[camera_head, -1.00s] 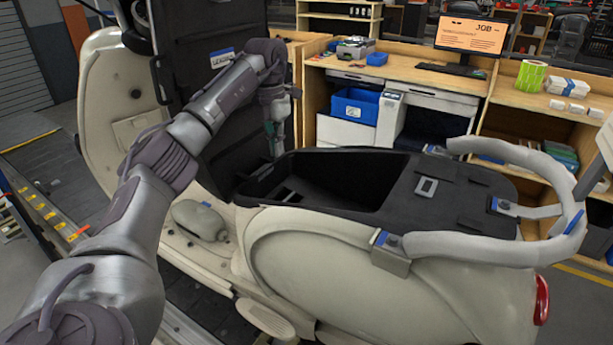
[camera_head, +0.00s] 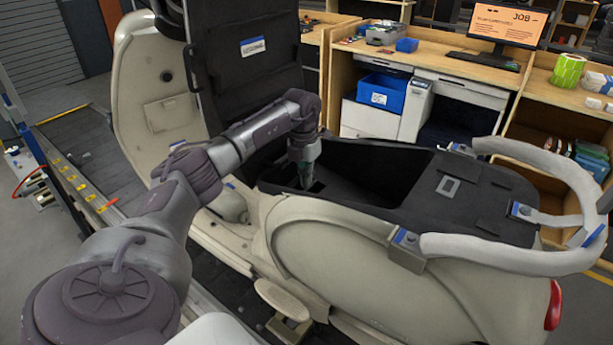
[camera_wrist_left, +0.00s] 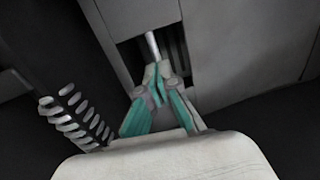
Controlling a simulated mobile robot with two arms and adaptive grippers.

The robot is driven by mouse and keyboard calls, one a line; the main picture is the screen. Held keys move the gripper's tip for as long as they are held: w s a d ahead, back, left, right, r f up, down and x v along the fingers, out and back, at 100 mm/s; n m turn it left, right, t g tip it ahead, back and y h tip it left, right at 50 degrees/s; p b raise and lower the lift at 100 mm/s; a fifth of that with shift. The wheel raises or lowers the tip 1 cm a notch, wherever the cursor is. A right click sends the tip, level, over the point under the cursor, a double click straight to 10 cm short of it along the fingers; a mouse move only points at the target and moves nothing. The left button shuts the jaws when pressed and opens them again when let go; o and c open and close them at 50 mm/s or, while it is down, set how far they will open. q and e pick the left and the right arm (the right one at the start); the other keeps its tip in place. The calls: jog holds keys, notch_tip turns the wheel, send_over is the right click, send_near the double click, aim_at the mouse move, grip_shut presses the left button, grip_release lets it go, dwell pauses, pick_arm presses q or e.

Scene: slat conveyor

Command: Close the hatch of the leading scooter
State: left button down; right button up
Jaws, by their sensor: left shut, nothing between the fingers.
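The cream scooter (camera_head: 350,265) stands with its storage compartment (camera_head: 370,170) uncovered. Its hatch (camera_head: 240,85) is a dark panel standing upright at the compartment's front end, with a white and blue label (camera_head: 253,46), so the hatch is open. My left gripper (camera_head: 306,182) points down at the front end of the compartment, just right of the hatch. Its fingers are shut and empty. In the left wrist view the left gripper (camera_wrist_left: 152,42) has its tips close together in front of a dark slot in grey panels; whether they touch anything cannot be told. My right gripper is not in view.
A curved grey rail (camera_head: 510,255) surrounds the scooter's rear. Behind stands a wooden workbench (camera_head: 430,58) with a blue bin (camera_head: 381,94) and a monitor (camera_head: 507,23). The conveyor edge with yellow marks (camera_head: 75,180) runs along the left.

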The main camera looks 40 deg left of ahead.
pick_arm(q)
jog(key=shift+f, duration=0.3)
jog(key=f, duration=0.1)
jog(key=f+b, duration=0.2)
jog(key=f, duration=0.1)
jog(key=shift+s+a, duration=0.1)
jog(key=shift+a, duration=0.2)
jog(key=shift+s+d+r, duration=0.1)
jog(key=shift+r, duration=0.1)
jog(key=shift+f, duration=0.1)
